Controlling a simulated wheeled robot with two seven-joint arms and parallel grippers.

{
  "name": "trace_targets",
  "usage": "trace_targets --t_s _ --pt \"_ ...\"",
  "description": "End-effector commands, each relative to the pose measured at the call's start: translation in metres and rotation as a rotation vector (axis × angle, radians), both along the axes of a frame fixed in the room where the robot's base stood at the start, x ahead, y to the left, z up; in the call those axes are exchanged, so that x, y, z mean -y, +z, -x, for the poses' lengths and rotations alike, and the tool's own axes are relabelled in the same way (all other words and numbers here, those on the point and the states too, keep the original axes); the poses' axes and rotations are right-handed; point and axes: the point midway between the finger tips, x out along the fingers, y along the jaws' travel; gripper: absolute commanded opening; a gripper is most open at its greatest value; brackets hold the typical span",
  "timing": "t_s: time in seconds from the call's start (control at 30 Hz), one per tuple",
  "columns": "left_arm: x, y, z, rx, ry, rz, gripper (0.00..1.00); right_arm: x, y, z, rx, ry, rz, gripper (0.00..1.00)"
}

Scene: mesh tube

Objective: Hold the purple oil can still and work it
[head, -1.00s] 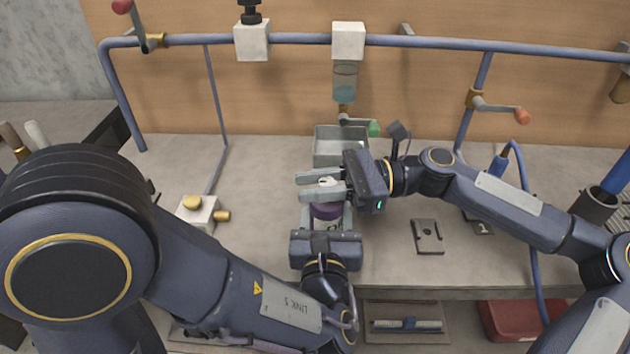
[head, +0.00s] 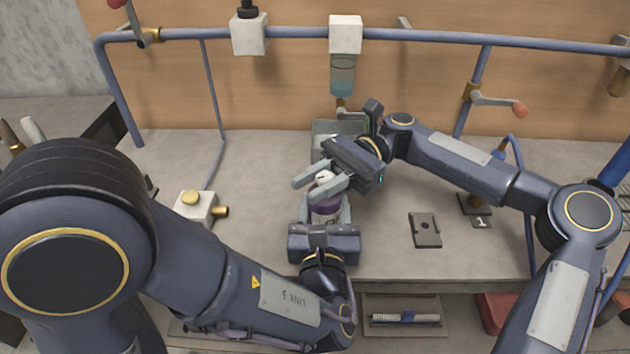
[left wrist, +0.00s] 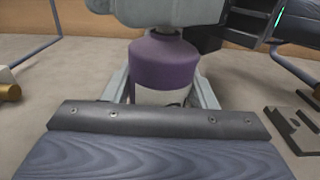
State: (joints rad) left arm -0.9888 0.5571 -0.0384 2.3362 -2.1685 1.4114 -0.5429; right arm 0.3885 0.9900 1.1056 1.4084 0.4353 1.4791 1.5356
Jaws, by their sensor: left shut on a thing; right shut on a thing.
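The purple oil can (head: 326,206) stands upright on the table, with a white top (head: 324,178). My left gripper (head: 326,214) is shut on its body from the near side. In the left wrist view the purple can (left wrist: 165,62) sits between the left fingers (left wrist: 160,92), and its pale label shows low down. My right gripper (head: 308,188) reaches in from the right above the can, its fingers shut around the white top. In the left wrist view a pale right finger hides the top of the can.
A metal tray (head: 324,128) stands behind, under a hanging bottle (head: 343,75) on the blue pipe frame (head: 270,35). A white block with brass fittings (head: 195,207) is at left. A dark plate (head: 425,230) lies at right. Table between these is clear.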

Motion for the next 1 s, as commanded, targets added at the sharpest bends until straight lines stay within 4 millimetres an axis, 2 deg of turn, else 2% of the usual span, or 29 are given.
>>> trace_targets --t_s 0.3,0.33,0.5,0.83,1.0 --pt "0.001 0.001 0.001 0.002 -0.003 0.000 0.22 0.001 -0.003 -0.001 0.000 -0.003 0.006 0.03" --pt "0.001 0.001 0.001 0.003 -0.002 0.000 0.22 0.001 -0.003 -0.001 0.000 -0.003 0.006 0.27" --pt "0.000 0.001 0.000 0.002 -0.002 0.000 0.22 0.000 -0.002 -0.001 0.000 -0.002 0.004 0.48" --pt "0.000 0.001 0.000 0.001 0.000 0.000 0.22 0.000 0.003 0.000 0.001 0.000 0.003 0.48" --pt "0.000 0.001 0.000 0.001 0.000 0.000 0.22 0.000 0.028 0.000 0.006 -0.001 0.002 0.48"
